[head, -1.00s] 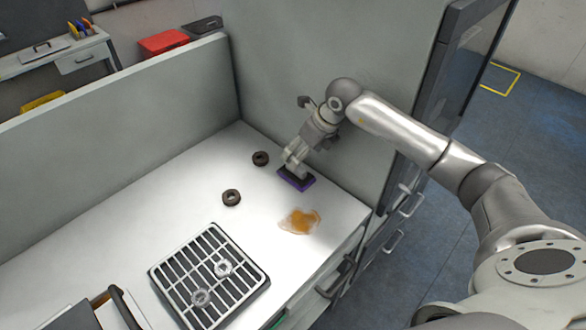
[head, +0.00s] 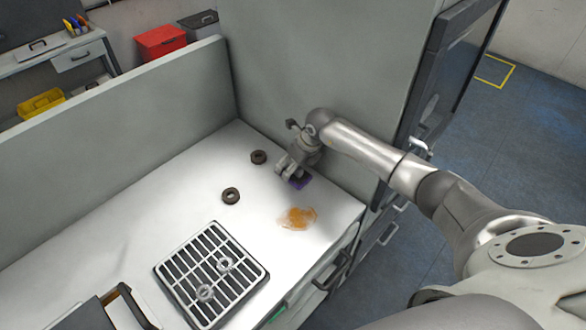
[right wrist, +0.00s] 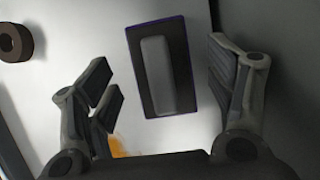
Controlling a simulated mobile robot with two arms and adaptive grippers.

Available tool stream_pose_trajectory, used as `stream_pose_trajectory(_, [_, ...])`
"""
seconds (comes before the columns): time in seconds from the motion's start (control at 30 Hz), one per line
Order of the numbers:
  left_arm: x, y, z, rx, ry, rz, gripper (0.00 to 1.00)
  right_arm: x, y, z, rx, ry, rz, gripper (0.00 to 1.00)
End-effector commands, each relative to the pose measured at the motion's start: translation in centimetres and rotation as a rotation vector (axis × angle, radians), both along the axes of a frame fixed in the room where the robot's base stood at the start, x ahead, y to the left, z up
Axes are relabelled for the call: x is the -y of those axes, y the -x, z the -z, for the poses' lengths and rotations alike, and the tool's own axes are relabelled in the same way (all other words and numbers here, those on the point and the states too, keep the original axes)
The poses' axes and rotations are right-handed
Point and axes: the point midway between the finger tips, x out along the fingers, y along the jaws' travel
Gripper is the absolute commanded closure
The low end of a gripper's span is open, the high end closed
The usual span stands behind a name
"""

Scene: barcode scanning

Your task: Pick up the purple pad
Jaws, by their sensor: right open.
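The purple pad (head: 299,183) lies on the white counter near the grey partition, mostly covered by my right gripper (head: 287,173) in the head view. In the right wrist view the pad (right wrist: 137,75) shows as a dark rectangle with a thin purple edge and a raised grey handle (right wrist: 160,75) on top. My right gripper (right wrist: 165,95) is open, with its fingers apart on either side of the pad and a gap to each side. My left gripper is not in view.
An orange-brown spill (head: 298,218) lies in front of the pad. Two dark rings (head: 231,195) (head: 259,157) are to its left. A metal rack (head: 210,270) holding two clear rings is nearer. Partitions (head: 300,60) bound the counter's back and far side.

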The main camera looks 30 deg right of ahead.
Motion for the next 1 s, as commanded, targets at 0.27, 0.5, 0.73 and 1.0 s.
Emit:
stream_pose_trajectory(0.27, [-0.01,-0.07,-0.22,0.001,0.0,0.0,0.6,-0.12,-0.28,0.82,0.0,0.001,-0.001,0.23])
stream_pose_trajectory(0.5, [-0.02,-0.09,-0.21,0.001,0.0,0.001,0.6,-0.1,-0.27,0.8,0.0,0.001,-0.001,0.4])
stream_pose_trajectory(0.73, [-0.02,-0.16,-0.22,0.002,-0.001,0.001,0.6,-0.1,-0.27,0.78,0.0,0.001,-0.001,0.7])
stream_pose_trajectory(1.0, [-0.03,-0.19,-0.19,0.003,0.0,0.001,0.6,-0.09,-0.31,0.71,0.001,0.001,-0.001,0.74])
